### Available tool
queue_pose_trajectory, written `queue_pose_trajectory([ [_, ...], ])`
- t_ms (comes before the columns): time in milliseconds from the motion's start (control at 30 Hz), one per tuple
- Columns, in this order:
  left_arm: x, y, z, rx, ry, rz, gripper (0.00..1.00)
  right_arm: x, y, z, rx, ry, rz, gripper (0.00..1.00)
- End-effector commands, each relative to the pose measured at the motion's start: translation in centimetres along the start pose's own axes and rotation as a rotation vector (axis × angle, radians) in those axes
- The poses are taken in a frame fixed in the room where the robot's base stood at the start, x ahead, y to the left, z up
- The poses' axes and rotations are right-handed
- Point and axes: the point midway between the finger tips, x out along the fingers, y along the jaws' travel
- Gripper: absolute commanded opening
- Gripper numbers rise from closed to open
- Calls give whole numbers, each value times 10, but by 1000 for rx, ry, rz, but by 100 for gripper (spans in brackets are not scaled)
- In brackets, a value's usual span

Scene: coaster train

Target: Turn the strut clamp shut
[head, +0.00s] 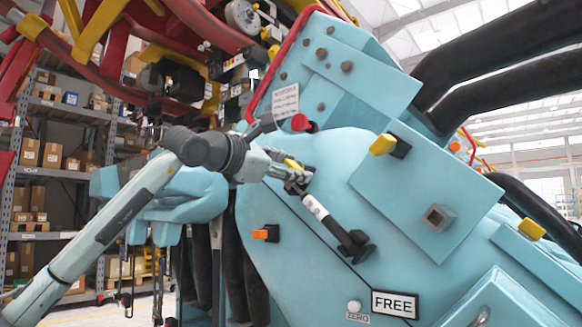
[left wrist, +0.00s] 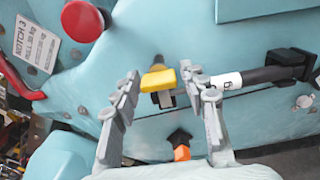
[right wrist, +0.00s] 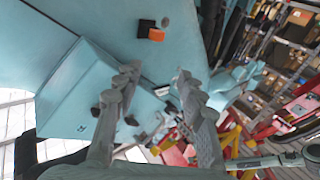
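The strut (head: 318,212) is a dark rod with a white band, slanting across the teal machine body to a black end block (head: 356,247). It also shows in the left wrist view (left wrist: 228,80). A yellow lever (head: 292,164) sits near its upper end, and I cannot tell for certain that this is the clamp. My left gripper (head: 300,178) is open, with the yellow lever (left wrist: 158,79) between its fingertips in the left wrist view. Its right finger overlaps the strut's near end; contact is unclear. My right gripper (right wrist: 155,76) is open and empty, facing teal panels.
Other yellow knobs (head: 383,145) and an orange knob (head: 267,233) stick out from the body. A red button (left wrist: 83,20) and a red handle rail (head: 282,62) are near the left gripper. A FREE sign (head: 395,304) is low down. Thick black hoses (head: 500,85) run at right.

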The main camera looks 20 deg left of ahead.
Motion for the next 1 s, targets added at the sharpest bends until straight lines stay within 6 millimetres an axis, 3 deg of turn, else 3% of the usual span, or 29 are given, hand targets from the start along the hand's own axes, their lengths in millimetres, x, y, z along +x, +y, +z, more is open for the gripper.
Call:
queue_pose_trajectory([
  [333, -1, 1, 0, 0, -1, 2, 53, 0, 0, 1, 0, -3, 0, 40],
  [467, -11, 2, 0, 0, 0, 3, 53, 0, 0, 1, 0, -3, 0, 40],
  [800, -80, 1, -1, 0, 1, 4, 53, 0, 0, 0, 0, -1, 0, 40],
  [1000, -110, 1, 0, 1, 0, 3, 53, 0, 0, 0, 0, -1, 0, 40],
])
